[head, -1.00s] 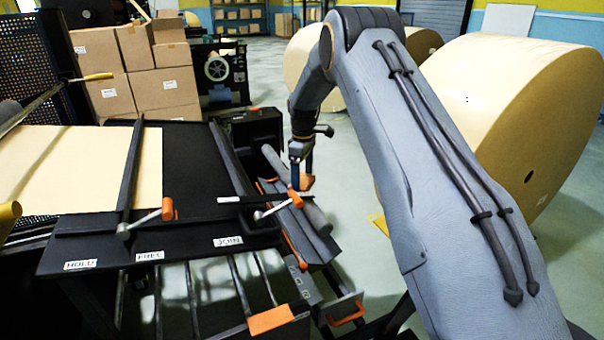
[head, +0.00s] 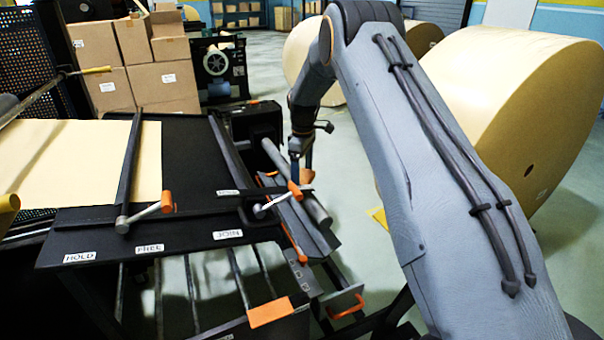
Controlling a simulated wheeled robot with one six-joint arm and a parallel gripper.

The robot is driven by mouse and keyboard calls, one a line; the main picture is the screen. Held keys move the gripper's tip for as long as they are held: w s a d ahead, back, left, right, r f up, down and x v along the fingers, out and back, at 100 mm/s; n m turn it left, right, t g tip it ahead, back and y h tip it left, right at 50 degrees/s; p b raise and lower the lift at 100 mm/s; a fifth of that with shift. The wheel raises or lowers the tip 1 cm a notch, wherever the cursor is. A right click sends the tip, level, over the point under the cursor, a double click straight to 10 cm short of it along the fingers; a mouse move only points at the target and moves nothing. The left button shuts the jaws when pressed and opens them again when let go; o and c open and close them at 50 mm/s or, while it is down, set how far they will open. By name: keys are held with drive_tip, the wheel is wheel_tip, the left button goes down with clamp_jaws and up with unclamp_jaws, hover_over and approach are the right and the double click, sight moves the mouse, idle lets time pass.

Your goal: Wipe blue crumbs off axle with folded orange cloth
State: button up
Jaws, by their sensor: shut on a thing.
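My gripper (head: 301,170) points down beside the right end of the black table, over the dark cradle. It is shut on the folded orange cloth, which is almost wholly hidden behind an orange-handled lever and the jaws. A grey bar that looks like the axle (head: 317,211) lies in the cradle, just below and right of the gripper. I cannot tell whether the cloth touches it. Blue crumbs are too small or hidden to make out.
The lever with the orange handle (head: 293,189) stands close in front of my gripper. The black table (head: 190,170) carries a kraft sheet (head: 70,160). Large kraft rolls (head: 510,110) stand at the right. Stacked boxes (head: 135,65) are at the back left.

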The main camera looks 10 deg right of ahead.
drive_tip(key=shift+f+b, duration=0.35)
drive_tip(key=shift+f, duration=0.4)
drive_tip(key=shift+w+a+f+b, duration=0.1)
drive_tip(key=shift+w+b, duration=0.5)
drive_tip(key=shift+b, duration=0.1)
drive_tip(key=shift+w+a+r+b, duration=0.1)
drive_tip(key=shift+w+a+b, duration=0.05)
drive_tip(key=shift+w+b, duration=0.5)
drive_tip(key=shift+w+a+r+b, duration=0.1)
drive_tip(key=shift+w+a+b, duration=0.05)
drive_tip(key=shift+w+b, duration=0.45)
drive_tip(key=w+b, duration=0.1)
drive_tip(key=b, duration=0.1)
drive_tip(key=shift+w+a+f+b, duration=0.15)
drive_tip(key=shift+w+f+b, duration=0.1)
drive_tip(key=shift+w+b, duration=0.1)
drive_tip(key=shift+w+a+b, duration=0.15)
drive_tip(key=shift+w+b, duration=0.65)
drive_tip(key=shift+b, duration=0.15)
drive_tip(key=shift+w, duration=0.1)
drive_tip(key=shift+w+a+b, duration=0.1)
drive_tip(key=shift+w+b, duration=0.4)
drive_tip(key=shift+b, duration=0.4)
drive_tip(key=w+b, duration=0.2)
drive_tip(key=b, duration=0.1)
drive_tip(key=shift+w+a+r, duration=0.1)
drive_tip(key=shift+a+r, duration=0.05)
drive_tip(key=shift+a, duration=0.1)
